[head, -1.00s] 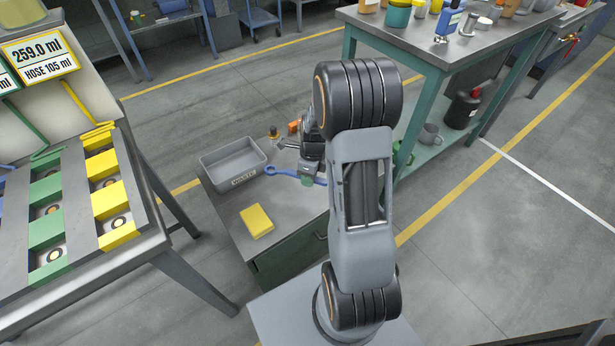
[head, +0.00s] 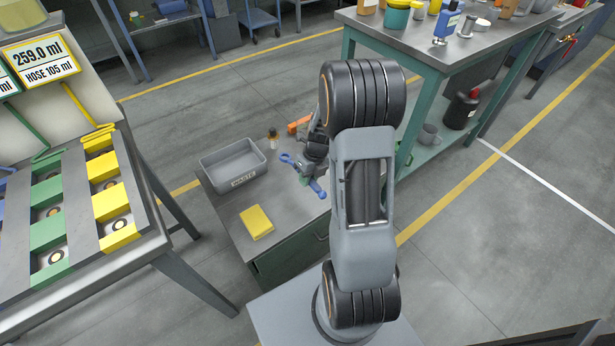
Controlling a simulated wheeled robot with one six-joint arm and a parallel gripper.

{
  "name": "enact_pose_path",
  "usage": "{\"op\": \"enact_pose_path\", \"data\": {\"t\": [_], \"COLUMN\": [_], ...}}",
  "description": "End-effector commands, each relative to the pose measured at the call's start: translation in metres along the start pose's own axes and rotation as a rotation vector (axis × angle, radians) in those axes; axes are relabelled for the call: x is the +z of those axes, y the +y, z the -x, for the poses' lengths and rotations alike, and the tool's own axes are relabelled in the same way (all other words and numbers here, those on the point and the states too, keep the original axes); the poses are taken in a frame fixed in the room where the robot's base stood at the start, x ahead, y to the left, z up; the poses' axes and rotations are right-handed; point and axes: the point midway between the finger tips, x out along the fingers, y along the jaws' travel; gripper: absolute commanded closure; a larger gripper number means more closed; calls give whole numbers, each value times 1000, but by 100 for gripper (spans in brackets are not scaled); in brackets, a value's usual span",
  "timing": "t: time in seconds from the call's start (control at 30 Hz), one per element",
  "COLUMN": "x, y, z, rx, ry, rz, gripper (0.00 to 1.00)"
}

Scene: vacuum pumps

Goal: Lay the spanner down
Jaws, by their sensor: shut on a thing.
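The blue spanner (head: 286,158) shows in the head view above the right part of the low grey cabinet top. It points from upper left to lower right, and its other end (head: 318,188) shows past my gripper. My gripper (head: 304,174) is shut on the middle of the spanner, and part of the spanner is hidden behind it. I cannot tell whether the spanner touches the cabinet top (head: 224,205).
A grey waste tray (head: 237,182) stands left of the spanner, and a yellow sponge (head: 257,222) lies in front. A small brown-topped bottle (head: 272,139) and an orange item (head: 298,124) are behind. A green-framed bench (head: 420,60) stands to the right.

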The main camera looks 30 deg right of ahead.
Motion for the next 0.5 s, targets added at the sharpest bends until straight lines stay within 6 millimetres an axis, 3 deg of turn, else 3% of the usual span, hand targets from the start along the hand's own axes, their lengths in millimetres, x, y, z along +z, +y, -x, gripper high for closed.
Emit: {"op": "enact_pose_path", "data": {"t": [0.07, 0.5], "x": [-1, -1], "y": [1, -11], "z": [6, -42], "rx": [1, 1], "ry": [5, 4], "rz": [-1, 0], "gripper": [100, 100]}}
